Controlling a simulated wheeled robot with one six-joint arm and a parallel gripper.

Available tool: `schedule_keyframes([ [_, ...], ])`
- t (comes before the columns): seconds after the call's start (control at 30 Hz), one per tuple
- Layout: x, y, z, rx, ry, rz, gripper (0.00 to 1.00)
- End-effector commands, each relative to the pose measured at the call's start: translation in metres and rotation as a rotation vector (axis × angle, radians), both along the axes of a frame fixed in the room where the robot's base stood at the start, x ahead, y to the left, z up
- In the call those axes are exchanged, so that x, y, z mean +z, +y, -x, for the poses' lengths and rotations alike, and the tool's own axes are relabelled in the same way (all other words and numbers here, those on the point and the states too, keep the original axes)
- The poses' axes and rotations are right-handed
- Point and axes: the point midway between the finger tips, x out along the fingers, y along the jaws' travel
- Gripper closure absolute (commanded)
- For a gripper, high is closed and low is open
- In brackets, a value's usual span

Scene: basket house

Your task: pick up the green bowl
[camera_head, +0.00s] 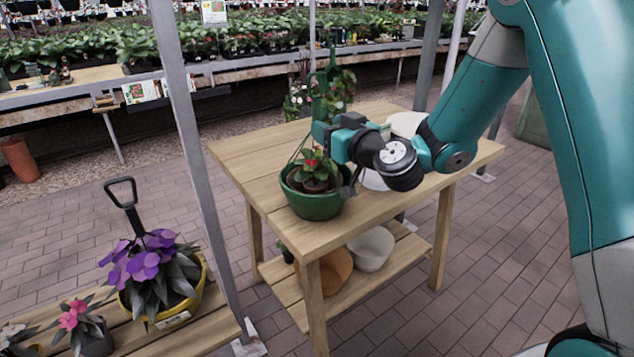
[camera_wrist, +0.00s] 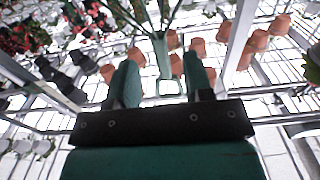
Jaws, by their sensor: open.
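The green bowl (camera_head: 312,207) stands upright on the wooden table near its front left edge in the head view. It holds a plant with red flowers, and a green hanger with thin struts rises from it to a stem (camera_head: 331,72). My gripper (camera_head: 320,132) is above the bowl, beside the hanger; in the head view I cannot tell whether they touch. In the wrist view my gripper (camera_wrist: 163,85) is open, with a finger on each side. The green hanger (camera_wrist: 160,50) shows between and beyond the fingers. The bowl itself is not clearly seen there.
White pots (camera_head: 405,124) stand behind my arm on the table (camera_head: 258,160). A lower shelf holds an orange pot (camera_head: 336,270) and a white pot (camera_head: 371,248). A grey post (camera_head: 193,150) rises left of the table. A yellow pot (camera_head: 170,312) with purple flowers is at lower left.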

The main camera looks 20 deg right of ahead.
Motion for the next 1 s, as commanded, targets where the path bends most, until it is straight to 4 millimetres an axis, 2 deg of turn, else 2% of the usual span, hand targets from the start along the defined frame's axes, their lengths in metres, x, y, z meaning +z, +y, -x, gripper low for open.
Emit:
schedule_keyframes([
  [0.1, 0.003, 0.004, -0.011, 0.001, 0.0, 0.0, 0.53],
  [0.33, 0.005, 0.008, -0.024, 0.001, 0.001, 0.0, 0.53],
  [0.63, 0.007, 0.02, -0.058, 0.001, 0.001, 0.001, 0.53],
  [0.97, 0.003, 0.021, -0.064, 0.0, 0.0, 0.0, 0.53],
  [1.0, 0.003, 0.021, -0.064, 0.0, 0.0, 0.0, 0.6],
])
